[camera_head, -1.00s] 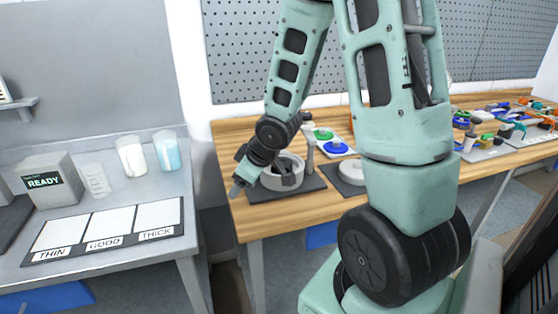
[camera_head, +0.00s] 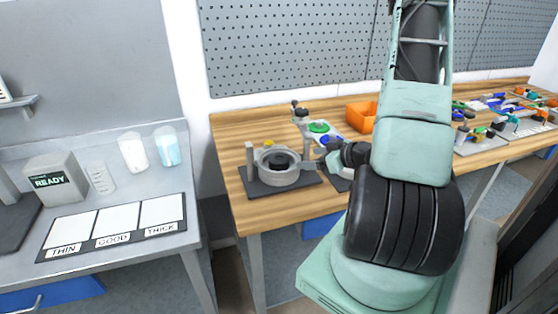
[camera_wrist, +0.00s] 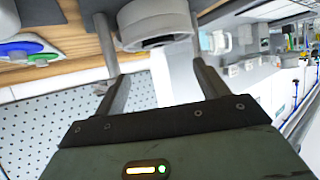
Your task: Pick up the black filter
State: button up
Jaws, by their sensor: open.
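A grey ring-shaped housing (camera_head: 278,176) stands on a dark base plate (camera_head: 252,189) on the wooden bench. A black round piece (camera_head: 281,161) shows inside the ring; it looks like the black filter, but I cannot be sure. My gripper (camera_head: 314,164) is at the right side of the housing, partly hidden by my wrist. In the wrist view my gripper (camera_wrist: 160,68) has its two fingers apart with nothing held between them. The pale housing (camera_wrist: 157,20) shows just beyond the fingers there.
A post (camera_head: 250,160) rises left of the housing. Behind are a green disc (camera_head: 318,127), a blue disc and an orange bin (camera_head: 361,117). The bench's front left is clear.

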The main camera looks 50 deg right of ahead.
jog(key=p, duration=0.2)
send_near(281, 159)
jog(key=x, duration=0.4)
jog(key=shift+w+a, duration=0.1)
jog(key=shift+p+x, duration=1.25)
jog(key=shift+x, duration=1.35)
jog(key=c, duration=0.7)
